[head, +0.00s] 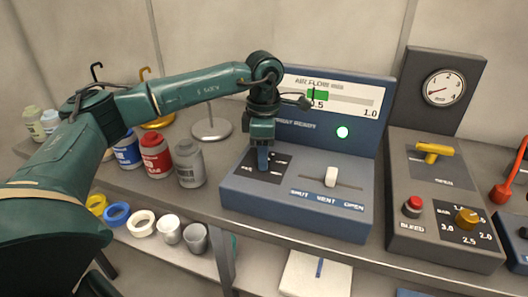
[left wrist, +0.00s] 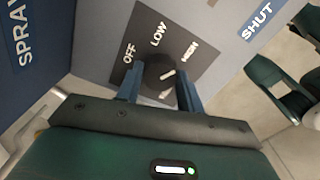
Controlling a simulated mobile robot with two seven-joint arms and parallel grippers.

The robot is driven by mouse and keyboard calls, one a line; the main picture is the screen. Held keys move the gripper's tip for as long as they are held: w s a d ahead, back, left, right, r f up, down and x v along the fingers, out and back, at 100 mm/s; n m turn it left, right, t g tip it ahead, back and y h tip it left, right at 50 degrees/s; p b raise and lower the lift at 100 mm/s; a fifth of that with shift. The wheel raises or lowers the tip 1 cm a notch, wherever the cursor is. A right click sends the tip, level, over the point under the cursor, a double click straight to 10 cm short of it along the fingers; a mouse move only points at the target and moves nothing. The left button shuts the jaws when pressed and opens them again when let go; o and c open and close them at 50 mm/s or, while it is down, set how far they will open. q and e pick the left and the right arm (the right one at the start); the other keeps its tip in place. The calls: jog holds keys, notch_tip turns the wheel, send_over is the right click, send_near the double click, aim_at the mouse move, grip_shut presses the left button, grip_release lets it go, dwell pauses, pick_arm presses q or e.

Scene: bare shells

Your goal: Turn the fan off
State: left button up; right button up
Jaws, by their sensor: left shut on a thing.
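The fan knob (left wrist: 158,70) is dark and round, on a black dial plate (left wrist: 172,42) marked OFF, LOW and HIGH in the left wrist view. Its pale mark seems to lean toward the HIGH side, but the exact setting is hard to read. My left gripper (head: 263,165) points down onto the dial plate of the blue console (head: 292,207). In the left wrist view its two blue fingers (left wrist: 161,88) are on either side of the knob, shut on it. In the head view the gripper hides the knob. My right gripper is not in view.
A white slider (head: 331,176) marked SHUT, VENT, OPEN is right of the dial. A green lamp (head: 342,132) glows on the airflow panel (head: 350,98). A grey console (head: 445,215) with a yellow handle stands right. Bottles, including a red one (head: 155,155), stand left.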

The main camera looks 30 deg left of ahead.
pick_arm(q)
jog(key=n, duration=0.5)
jog(key=shift+n, duration=0.4)
jog(key=n+p, duration=0.1)
jog(key=n, duration=0.9)
jog(key=shift+p, duration=0.3)
jog(key=n, duration=0.3)
jog(key=shift+r+n+p, duration=0.1)
jog(key=shift+n+p, duration=0.2)
jog(key=shift+p, duration=0.05)
jog(key=n, duration=0.3)
jog(key=shift+p, duration=0.3)
jog(key=shift+n, duration=0.6)
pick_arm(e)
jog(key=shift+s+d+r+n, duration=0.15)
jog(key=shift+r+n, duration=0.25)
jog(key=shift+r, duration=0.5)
pick_arm(q)
jog(key=shift+n, duration=0.3)
